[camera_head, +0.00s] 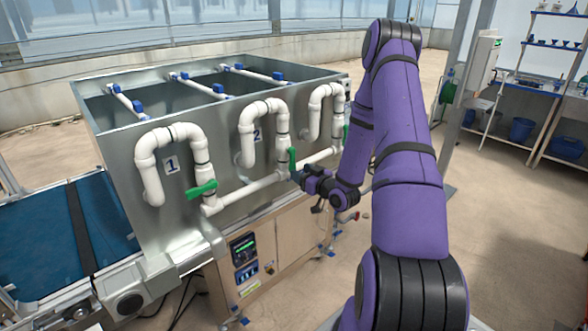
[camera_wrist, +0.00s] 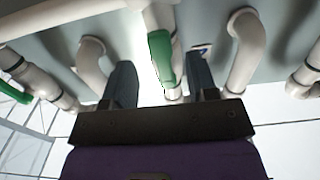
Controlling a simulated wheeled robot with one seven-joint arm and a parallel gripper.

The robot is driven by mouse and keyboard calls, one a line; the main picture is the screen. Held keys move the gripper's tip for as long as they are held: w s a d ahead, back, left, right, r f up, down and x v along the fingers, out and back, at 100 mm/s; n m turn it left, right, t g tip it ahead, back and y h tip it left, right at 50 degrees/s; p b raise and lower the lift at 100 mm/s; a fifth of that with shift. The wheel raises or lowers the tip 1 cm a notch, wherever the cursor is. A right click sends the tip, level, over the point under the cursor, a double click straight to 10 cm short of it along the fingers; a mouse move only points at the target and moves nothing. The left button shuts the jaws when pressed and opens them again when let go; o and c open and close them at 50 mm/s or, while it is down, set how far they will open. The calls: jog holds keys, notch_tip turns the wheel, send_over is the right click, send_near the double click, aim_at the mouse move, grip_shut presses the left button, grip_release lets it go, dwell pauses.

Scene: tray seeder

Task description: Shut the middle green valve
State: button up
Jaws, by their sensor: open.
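The middle green valve handle (camera_head: 292,158) stands roughly upright, along the white pipe beside the number 2 plate. In the wrist view the same handle (camera_wrist: 160,55) shows between my two fingers. My gripper (camera_head: 299,177) is at this valve, just below and to the right of the handle in the head view. In the wrist view my gripper (camera_wrist: 162,66) is open, one finger on each side of the handle and pipe. I cannot tell whether either finger touches the handle.
The left green valve handle (camera_head: 201,190) lies across its pipe. The right green handle (camera_head: 345,131) is partly hidden by my arm. Another green handle (camera_wrist: 14,92) shows at the wrist view's left edge. White pipes (camera_head: 248,192) run along the metal tank (camera_head: 110,135). A blue conveyor (camera_head: 40,235) stands left.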

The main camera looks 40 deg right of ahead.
aim_at(294, 167)
jog(key=shift+w+a, duration=0.1)
jog(key=shift+w, duration=2.05)
grip_shut()
